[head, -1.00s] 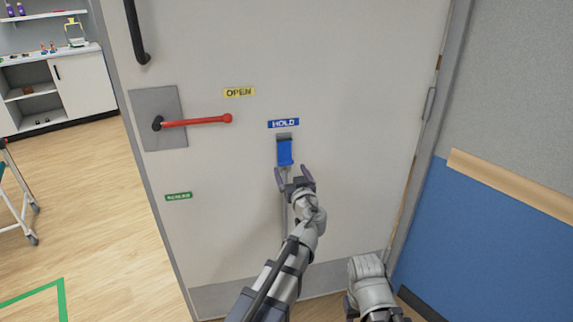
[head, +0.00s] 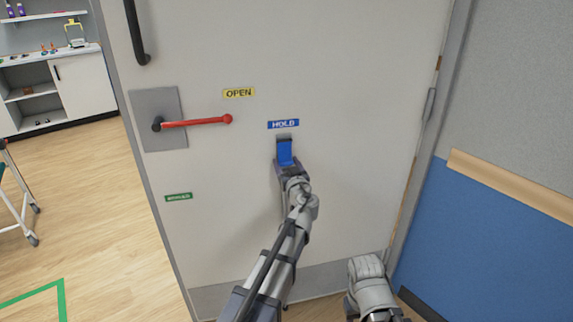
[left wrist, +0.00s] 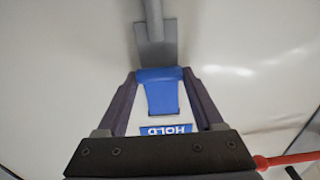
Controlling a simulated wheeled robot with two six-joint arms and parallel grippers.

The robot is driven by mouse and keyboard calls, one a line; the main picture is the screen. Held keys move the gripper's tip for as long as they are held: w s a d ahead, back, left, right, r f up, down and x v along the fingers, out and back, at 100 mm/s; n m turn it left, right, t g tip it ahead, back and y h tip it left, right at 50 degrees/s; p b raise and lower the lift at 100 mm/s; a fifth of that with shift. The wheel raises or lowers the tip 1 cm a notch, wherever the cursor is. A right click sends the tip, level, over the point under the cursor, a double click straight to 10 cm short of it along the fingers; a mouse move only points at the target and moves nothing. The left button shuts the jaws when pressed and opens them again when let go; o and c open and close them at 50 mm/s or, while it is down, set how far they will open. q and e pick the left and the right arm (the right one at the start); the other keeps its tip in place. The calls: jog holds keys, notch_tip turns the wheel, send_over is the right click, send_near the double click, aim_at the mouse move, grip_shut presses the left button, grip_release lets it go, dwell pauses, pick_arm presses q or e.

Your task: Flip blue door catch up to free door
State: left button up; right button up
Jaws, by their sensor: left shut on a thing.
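The blue door catch (head: 284,151) is on the pale door (head: 345,120), just below the blue HOLD label (head: 283,124). My left gripper (head: 287,164) is at the lower end of the catch and shut on it, hiding that end in the head view. In the left wrist view the catch (left wrist: 160,91) lies between the two dark fingers of my left gripper (left wrist: 162,88), with a grey metal plate (left wrist: 156,52) beyond it. My right arm shows at the bottom right of the head view, but its gripper fingers cannot be made out.
A red lever handle (head: 196,122) sits on a grey plate left of the catch. A black pull handle (head: 136,32) is at the door's upper left. A blue and grey wall (head: 500,235) stands to the right. A trolley (head: 20,205) and open floor are at the left.

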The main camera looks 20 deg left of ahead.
aim_at(289, 157)
pick_arm(q)
grip_shut()
dwell(0.3)
jog(key=shift+s+r+p, duration=0.1)
jog(key=shift+r+p, duration=0.2)
jog(key=shift+p, duration=0.35)
jog(key=shift+s+d+r+g+h+p, duration=0.45)
jog(key=shift+r+g+h+p, duration=1.5)
jog(key=shift+p, duration=3)
jog(key=shift+s+d+r+g+h+p, duration=0.2)
jog(key=shift+s+r+g+h+p, duration=0.6)
jog(key=shift+g+p, duration=3.2)
jog(key=shift+s+d+r+g+h+p, duration=0.4)
jog(key=shift+r+g+h+p, duration=1.1)
jog(key=shift+p, duration=4.4)
